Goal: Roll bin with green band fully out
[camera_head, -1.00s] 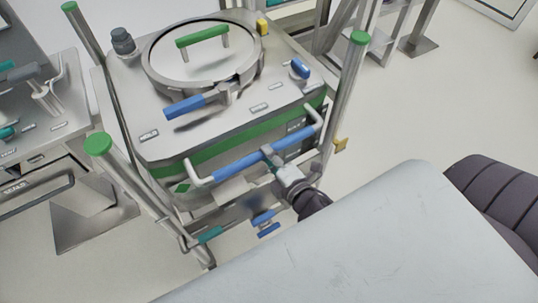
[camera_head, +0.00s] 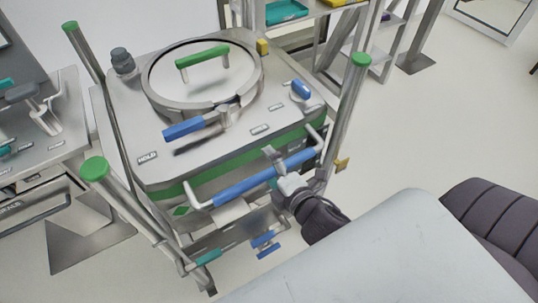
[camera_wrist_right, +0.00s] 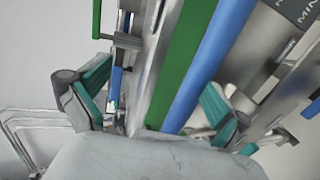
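The steel bin (camera_head: 130,115) with the green band (camera_head: 240,160) stands in a post frame in the head view. It has a round lid (camera_head: 205,75) with a green handle. A blue handle bar (camera_head: 240,187) runs across its near side. My right gripper (camera_head: 278,170) is at this bar, right of its middle. In the right wrist view, the fingers of my right gripper (camera_wrist_right: 155,100) stand apart, with the blue bar (camera_wrist_right: 210,60) between them, nearer the right finger. The green band (camera_wrist_right: 180,70) shows beside it. My left gripper is out of view.
Green-capped posts (camera_head: 345,110) flank the bin. A blue-handled lever (camera_head: 264,245) sits low in front. A workstation (camera_head: 65,130) stands at left, and a shelf with a teal tray (camera_head: 285,12) behind. Floor (camera_head: 430,130) at right is clear.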

